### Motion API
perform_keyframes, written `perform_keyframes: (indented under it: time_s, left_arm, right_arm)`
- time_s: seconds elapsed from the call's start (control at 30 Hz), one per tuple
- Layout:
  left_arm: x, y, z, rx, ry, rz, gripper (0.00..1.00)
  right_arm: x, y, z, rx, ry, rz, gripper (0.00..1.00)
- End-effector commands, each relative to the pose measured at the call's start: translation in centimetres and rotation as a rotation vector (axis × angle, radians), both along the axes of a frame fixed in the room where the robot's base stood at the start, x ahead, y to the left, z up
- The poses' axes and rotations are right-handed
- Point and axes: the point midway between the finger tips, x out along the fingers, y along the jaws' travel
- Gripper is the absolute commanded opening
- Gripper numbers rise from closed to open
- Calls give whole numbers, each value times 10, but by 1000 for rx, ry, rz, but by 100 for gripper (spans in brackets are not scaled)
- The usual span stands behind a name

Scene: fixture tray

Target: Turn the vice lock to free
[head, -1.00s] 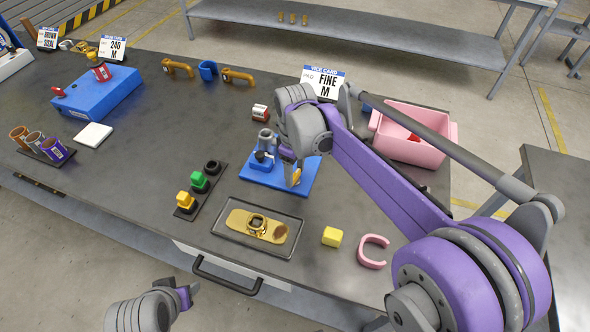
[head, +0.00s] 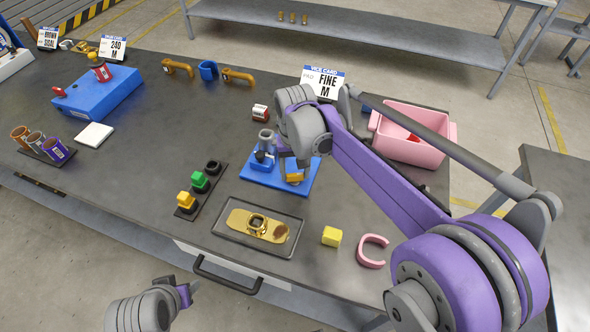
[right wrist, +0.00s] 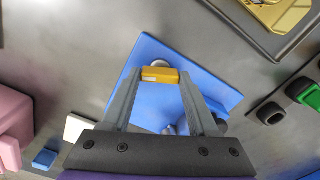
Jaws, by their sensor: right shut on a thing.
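The wrist partly hides the vice in the head view. My left gripper (head: 189,294) is low in front of the bench, away from the vice; its fingers are unclear.
A card reading FINE M (head: 323,85) stands behind the vice, and a pink bin (head: 405,150) stands to the right. In front are a dark tray (head: 228,232) with a gold part, a yellow cube (head: 332,236) and a pink C-shaped piece (head: 371,251).

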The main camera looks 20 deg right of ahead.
Motion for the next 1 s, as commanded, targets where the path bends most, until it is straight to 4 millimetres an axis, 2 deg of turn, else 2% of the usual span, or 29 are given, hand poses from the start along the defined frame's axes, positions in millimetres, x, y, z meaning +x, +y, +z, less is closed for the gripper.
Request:
perform_keyframes:
  time_s: [0.2, 0.5, 1.0]
  left_arm:
    - [0, 0, 1, 0, -1, 0, 50]
    - [0, 0, 2, 0, -1, 0, 50]
    - [1, 0, 2, 0, -1, 0, 50]
  right_arm:
    - [0, 0, 1, 0, -1, -187, 4]
    - [0, 0, 1, 0, -1, -372, 4]
    - [0, 0, 1, 0, -1, -461, 4]
